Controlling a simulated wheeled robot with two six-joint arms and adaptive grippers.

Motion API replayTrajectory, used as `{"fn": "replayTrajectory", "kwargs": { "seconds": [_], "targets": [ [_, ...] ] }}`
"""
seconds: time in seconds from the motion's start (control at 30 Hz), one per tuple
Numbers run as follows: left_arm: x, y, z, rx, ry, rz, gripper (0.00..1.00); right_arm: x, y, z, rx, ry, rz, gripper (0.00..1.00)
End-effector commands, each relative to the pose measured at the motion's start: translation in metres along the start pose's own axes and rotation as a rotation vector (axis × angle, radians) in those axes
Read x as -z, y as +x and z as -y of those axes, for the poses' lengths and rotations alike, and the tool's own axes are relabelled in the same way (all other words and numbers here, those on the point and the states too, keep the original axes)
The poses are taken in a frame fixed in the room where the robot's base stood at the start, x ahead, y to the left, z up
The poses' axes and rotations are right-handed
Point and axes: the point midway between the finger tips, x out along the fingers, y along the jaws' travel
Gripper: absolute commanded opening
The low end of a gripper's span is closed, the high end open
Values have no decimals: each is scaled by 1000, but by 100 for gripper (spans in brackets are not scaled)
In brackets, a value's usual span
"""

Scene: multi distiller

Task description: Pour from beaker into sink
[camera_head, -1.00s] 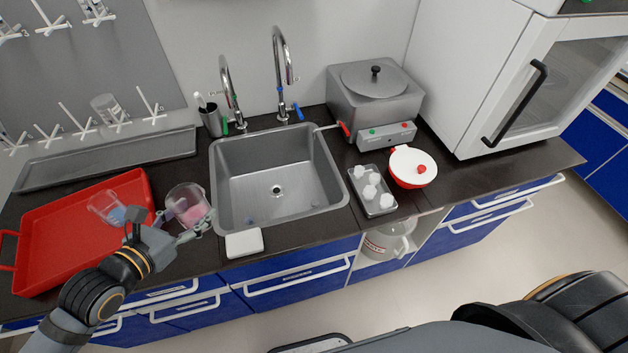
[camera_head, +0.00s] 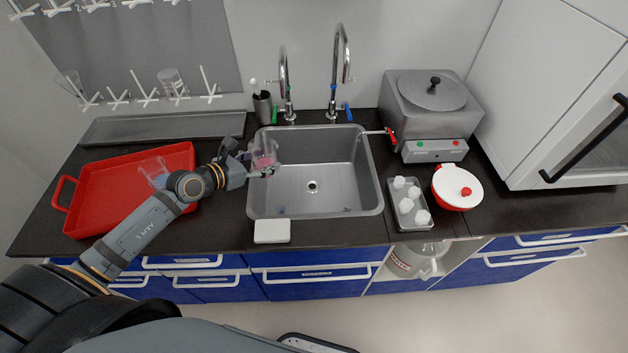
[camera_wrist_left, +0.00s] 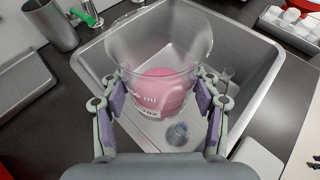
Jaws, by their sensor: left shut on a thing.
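A clear glass beaker (camera_head: 264,155) with pink contents is held by my left gripper (camera_head: 262,171) over the left edge of the steel sink (camera_head: 345,205). In the left wrist view the beaker (camera_wrist_left: 160,50) sits between the two fingers of the gripper (camera_wrist_left: 162,108), with the sink (camera_wrist_left: 255,65) beneath it. The pink contents are still inside and the beaker looks near upright. A small clear item with a bluish part (camera_wrist_left: 178,134) lies in the sink. My right gripper is not in view.
Two taps (camera_head: 338,75) stand behind the sink. A red tray (camera_head: 110,205) with another beaker (camera_head: 153,170) is at left. A white block (camera_head: 272,231) lies at the sink's front edge. A water bath (camera_head: 430,110) and a red-and-white pot (camera_head: 457,187) stand at right.

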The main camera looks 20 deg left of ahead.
Motion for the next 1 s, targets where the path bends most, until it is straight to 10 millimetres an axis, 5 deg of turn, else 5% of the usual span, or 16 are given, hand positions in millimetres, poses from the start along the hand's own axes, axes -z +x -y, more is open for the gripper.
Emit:
{"fn": "replayTrajectory", "kwargs": {
  "seconds": [0.1, 0.3, 0.47, 0.6, 1.0],
  "targets": [
    [6, 19, -40, -6, -9, 8, 26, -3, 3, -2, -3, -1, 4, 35],
    [4, 50, -78, 57, 14, 18, 26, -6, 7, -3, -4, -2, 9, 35],
    [0, 77, -88, 133, 45, 26, 26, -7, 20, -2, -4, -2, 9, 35],
    [18, 100, -88, 181, 66, 26, 26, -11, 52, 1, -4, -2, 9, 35],
    [38, 117, -87, 208, 79, 23, 26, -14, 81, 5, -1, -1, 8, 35]
  ]
}}
